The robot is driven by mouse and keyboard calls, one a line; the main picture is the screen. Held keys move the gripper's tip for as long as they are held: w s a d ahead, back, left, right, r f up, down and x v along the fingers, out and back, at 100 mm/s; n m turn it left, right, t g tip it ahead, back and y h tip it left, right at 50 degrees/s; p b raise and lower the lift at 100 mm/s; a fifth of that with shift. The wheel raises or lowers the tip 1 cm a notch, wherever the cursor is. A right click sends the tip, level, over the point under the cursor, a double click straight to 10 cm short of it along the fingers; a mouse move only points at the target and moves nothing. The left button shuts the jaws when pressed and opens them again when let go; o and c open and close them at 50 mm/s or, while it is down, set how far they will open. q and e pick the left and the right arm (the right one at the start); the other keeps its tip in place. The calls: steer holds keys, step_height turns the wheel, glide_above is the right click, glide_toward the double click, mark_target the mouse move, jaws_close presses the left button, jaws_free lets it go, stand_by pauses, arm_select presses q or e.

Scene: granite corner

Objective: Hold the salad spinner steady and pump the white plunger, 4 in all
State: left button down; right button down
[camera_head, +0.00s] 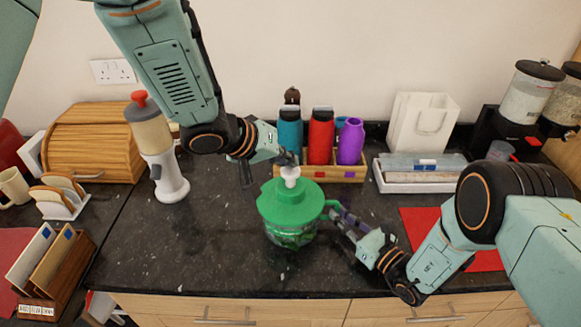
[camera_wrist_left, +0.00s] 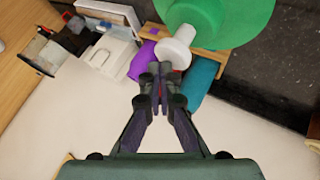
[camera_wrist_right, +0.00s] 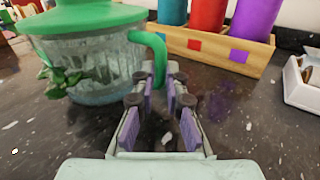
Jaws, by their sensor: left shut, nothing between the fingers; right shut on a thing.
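The salad spinner stands upright on the dark counter, with a green lid (camera_head: 283,205) and a clear bowl (camera_head: 291,236) holding leafy greens. The white plunger (camera_head: 290,174) stands up from the middle of the lid. My left gripper (camera_head: 288,160) is shut and empty, its tips just above the plunger; whether they touch it I cannot tell. In the left wrist view the plunger (camera_wrist_left: 174,53) shows just beyond the shut fingertips (camera_wrist_left: 158,78). My right gripper (camera_head: 332,209) is shut on the green side handle (camera_wrist_right: 153,48), as the right wrist view shows.
Behind the spinner, a wooden rack (camera_head: 333,174) holds teal, red and purple bottles. A white tray (camera_head: 420,184) and a red mat (camera_head: 420,222) lie to the right. A white-based dispenser (camera_head: 170,184) stands left.

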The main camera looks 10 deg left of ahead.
mark_target(287, 170)
arm_select(q)
steer(key=shift+s+f, duration=0.1)
steer(key=shift+f, duration=1.3)
stand_by(1.3)
steer(key=shift+r, duration=2.05)
steer(key=shift+r, duration=0.1)
steer(key=shift+r, duration=2.4)
step_height(287, 170, up, 4)
steer(key=shift+f, duration=0.1)
